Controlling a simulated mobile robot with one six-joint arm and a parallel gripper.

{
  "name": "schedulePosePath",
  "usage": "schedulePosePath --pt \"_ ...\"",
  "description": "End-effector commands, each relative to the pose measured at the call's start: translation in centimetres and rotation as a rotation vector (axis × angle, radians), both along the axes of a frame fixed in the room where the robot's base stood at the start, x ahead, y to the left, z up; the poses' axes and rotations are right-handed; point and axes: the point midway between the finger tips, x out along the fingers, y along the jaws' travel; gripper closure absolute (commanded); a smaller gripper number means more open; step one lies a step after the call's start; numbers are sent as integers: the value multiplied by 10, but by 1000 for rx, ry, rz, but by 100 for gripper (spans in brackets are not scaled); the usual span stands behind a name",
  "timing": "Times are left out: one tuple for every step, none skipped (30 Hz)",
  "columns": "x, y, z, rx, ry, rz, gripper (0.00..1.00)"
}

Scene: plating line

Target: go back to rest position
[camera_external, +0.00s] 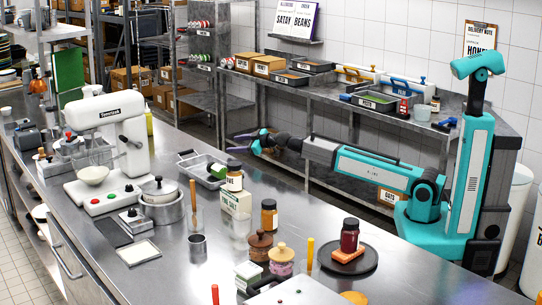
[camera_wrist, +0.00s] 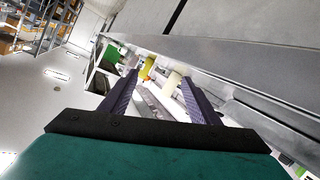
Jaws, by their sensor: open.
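My gripper (camera_external: 247,145) is at the end of my teal arm, which reaches left across the aisle, roughly level, between the front steel counter and the back bench. In the wrist view my gripper (camera_wrist: 158,90) shows two dark fingers spread apart with nothing between them. The fingers touch nothing that I can make out. The view beyond them is tilted and shows the room past the counter edge.
The steel counter (camera_external: 330,205) in front holds a stand mixer (camera_external: 122,130), pots, jars and a dark round plate (camera_external: 349,268) with a dark red jar (camera_external: 349,235) and an orange block. The back bench (camera_external: 345,103) carries trays and boxes. Shelving (camera_external: 203,60) stands at the back left.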

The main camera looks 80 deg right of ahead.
Motion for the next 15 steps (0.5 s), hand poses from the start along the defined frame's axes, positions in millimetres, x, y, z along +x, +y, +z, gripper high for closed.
schedulePosePath --pt "-6 -17 -12 1 -7 -22 44" --pt "-9 -25 -17 0 -14 -33 44" --pt "-13 -36 -23 2 -20 -47 44" --pt "-16 -43 -28 3 -26 -56 44" --pt "-19 -50 -32 2 -30 -66 44" --pt "-23 -57 -40 6 -32 -75 44" --pt "-26 -63 -45 7 -33 -83 44" --pt "-28 -66 -51 10 -33 -89 44" --pt "-30 -69 -59 17 -28 -93 44" --pt "-32 -71 -66 21 -23 -98 44" --pt "-33 -69 -73 28 -14 -97 44" --pt "-35 -68 -83 36 -2 -98 44" --pt "-35 -65 -91 43 9 -98 44" --pt "-36 -61 -101 53 25 -95 44" --pt "-37 -56 -113 65 45 -92 44"
